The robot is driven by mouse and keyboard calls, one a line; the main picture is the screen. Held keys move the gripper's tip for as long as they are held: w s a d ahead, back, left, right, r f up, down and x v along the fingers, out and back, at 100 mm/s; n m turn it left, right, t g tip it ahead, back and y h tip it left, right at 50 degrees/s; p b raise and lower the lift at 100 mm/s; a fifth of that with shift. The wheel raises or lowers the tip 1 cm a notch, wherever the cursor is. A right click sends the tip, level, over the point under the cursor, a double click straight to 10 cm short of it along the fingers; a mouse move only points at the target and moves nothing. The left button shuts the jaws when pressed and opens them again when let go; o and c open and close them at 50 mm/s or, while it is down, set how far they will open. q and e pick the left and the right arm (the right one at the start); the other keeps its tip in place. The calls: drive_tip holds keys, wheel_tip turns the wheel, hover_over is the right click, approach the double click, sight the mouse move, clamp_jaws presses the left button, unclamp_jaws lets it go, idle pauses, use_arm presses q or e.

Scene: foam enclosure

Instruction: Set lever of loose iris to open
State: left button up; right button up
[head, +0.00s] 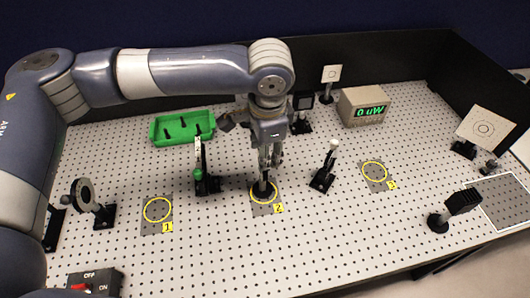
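My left gripper (268,162) points down over the yellow ring marked 2 (277,199). A dark post on a round black base (263,190) stands inside that ring, right below the fingers. The fingers overlap the post's upper part, so I cannot tell whether they are closed on it. A black ring-shaped part on a post (84,194) stands upright at the left of the board and looks like an iris. I cannot tell which part is the loose iris, and no lever is clear on either. My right gripper is not in view.
A post with a green knob (199,174) and a white-tipped post (327,165) flank the gripper. Behind are a green tray (160,139) and a meter reading 0 uW (363,106). Rings 1 (158,210) and 3 (375,171) are empty. A switch box (95,283) stands front left.

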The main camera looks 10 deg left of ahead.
use_arm(q)
wheel_tip(320, 180, up, 10)
drive_tip(key=s, duration=0.1)
drive_tip(key=shift+s+d+f, duration=0.2)
drive_tip(key=shift+s, duration=0.2)
